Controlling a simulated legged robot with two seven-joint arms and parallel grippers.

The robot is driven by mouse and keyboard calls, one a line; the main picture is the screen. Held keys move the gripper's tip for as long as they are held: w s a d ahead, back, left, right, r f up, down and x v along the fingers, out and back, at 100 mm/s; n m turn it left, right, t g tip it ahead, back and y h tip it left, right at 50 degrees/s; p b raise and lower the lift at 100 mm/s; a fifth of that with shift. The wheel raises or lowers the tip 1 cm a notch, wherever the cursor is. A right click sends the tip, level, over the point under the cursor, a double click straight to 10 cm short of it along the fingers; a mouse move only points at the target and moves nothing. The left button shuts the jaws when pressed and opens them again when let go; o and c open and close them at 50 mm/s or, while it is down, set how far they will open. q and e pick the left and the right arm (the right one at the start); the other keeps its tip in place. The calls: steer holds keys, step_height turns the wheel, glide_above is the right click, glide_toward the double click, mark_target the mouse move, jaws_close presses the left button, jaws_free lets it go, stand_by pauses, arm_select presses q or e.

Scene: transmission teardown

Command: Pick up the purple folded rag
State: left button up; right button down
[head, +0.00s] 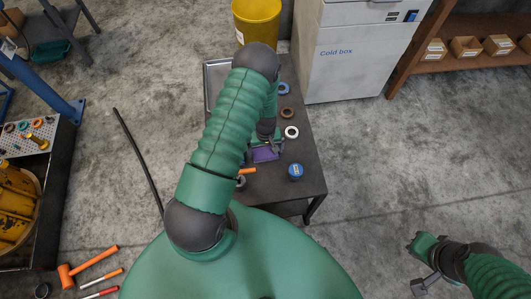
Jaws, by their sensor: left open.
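The purple folded rag (264,154) lies on the dark table (310,180), partly covered by my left gripper and arm. My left gripper (268,143) is open and points down at the rag's far edge. Whether its fingers touch the rag cannot be told at this size. My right gripper (424,264) is low at the right, over the bare floor and far from the rag. Its jaw state is unclear.
On the table are a blue-capped can (295,172), a white ring (291,132), a brown ring (287,113), a blue ring (282,89) and a grey tray (209,82). A yellow bin (257,20) and the cold box (352,60) stand behind.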

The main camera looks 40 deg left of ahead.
mark_target(265, 152)
arm_select(q)
steer(key=shift+s+a, duration=0.1)
steer(key=shift+c, duration=1)
steer(key=shift+d+r, duration=0.1)
steer(key=shift+d, duration=0.1)
steer(key=c, duration=0.9)
step_height(265, 152, up, 10)
steer(key=shift+r+p, duration=0.1)
steer(key=shift+p, duration=0.5)
